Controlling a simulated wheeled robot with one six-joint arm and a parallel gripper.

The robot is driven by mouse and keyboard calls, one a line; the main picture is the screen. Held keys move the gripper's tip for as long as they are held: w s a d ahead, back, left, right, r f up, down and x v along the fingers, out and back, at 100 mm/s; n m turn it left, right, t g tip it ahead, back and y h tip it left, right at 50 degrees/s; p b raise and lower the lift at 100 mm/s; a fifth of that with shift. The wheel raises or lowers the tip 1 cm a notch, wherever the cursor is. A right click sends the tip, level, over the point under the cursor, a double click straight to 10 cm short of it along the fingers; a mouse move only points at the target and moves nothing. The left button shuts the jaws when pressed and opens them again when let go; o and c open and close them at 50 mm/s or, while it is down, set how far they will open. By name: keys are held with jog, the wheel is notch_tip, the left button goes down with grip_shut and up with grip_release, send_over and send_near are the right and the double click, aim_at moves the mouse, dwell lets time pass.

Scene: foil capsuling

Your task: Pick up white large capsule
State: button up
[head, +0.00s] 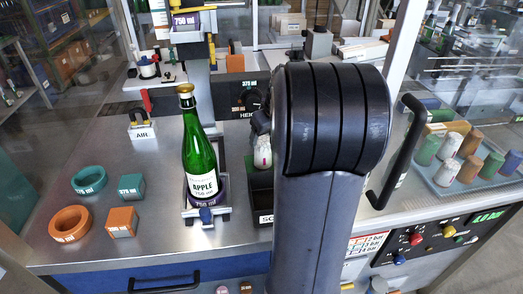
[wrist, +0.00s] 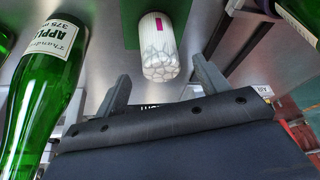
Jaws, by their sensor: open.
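In the wrist view a white large capsule (wrist: 160,48) with a pale cracked pattern and a pink mark lies beyond my gripper (wrist: 163,88). My gripper is open, with its two fingers apart and nothing between them. The capsule is past the fingertips, roughly in line with the gap, and looks apart from both. In the head view my arm hides my gripper. A small white item (head: 262,152) shows at the arm's left edge; I cannot tell whether it is the same capsule. White capsules (head: 449,146) also stand on the tray at the right.
A green apple bottle (head: 200,160) stands in a holder left of my arm. A blue-grey tray (head: 440,187) holds several coloured capsules. Teal and orange rings (head: 70,222) and blocks lie at the left. Another green bottle (wrist: 42,85) is close at left in the wrist view.

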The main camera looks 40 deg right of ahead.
jog(key=shift+p+x, duration=0.6)
jog(key=shift+x, duration=2.05)
jog(key=shift+c, duration=0.4)
jog(key=c, duration=0.7)
